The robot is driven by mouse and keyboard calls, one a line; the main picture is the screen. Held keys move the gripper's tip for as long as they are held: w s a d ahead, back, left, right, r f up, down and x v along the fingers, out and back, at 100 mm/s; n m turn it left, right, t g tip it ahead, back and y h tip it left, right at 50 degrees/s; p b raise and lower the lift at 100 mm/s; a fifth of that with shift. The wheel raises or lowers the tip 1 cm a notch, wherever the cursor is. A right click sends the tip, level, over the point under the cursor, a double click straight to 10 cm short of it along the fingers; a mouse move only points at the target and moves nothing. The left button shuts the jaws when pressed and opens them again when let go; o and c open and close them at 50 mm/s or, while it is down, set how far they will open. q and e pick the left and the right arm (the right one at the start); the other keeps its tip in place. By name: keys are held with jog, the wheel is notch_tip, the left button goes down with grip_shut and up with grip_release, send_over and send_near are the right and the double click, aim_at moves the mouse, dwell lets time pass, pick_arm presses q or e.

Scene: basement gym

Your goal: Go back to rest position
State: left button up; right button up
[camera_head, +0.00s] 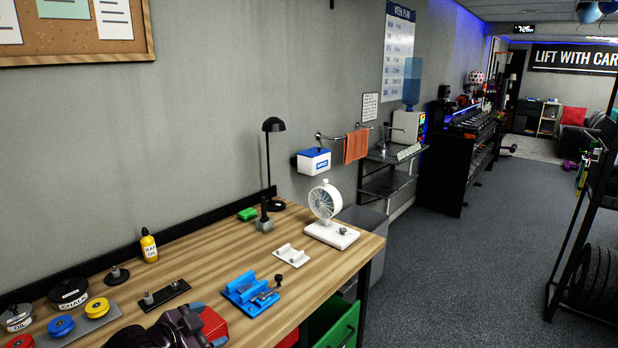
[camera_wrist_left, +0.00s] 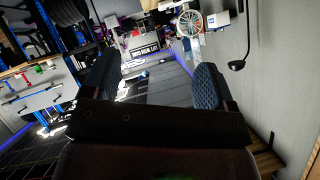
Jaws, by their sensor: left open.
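My left gripper (camera_head: 180,328) shows at the bottom edge of the head view, in front of the workbench's near edge, partly cut off by the frame. In the left wrist view its two dark, ridged fingers (camera_wrist_left: 155,82) stand wide apart with nothing between them. The gripper is open and empty. The wrist view looks out over the room, tilted, with the wall on its right. My right gripper shows in neither view.
The grey floor (camera_head: 470,270) is open to the right, up to a tire rack (camera_head: 562,262).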

pick_arm(q)
jog(key=s+a+f+n+y, duration=0.3)
jog(key=s+f+n, duration=0.2)
jog(key=s+f, duration=0.4)
jog(key=s+a+f+n+y, duration=0.3)
jog(key=s+f, duration=0.6)
jog(key=s, duration=0.7)
jog(key=n, duration=0.2)
jog(key=shift+a+f+n+t, duration=0.2)
jog(key=shift+a+n+t, duration=0.1)
jog(key=shift+a+t, duration=0.1)
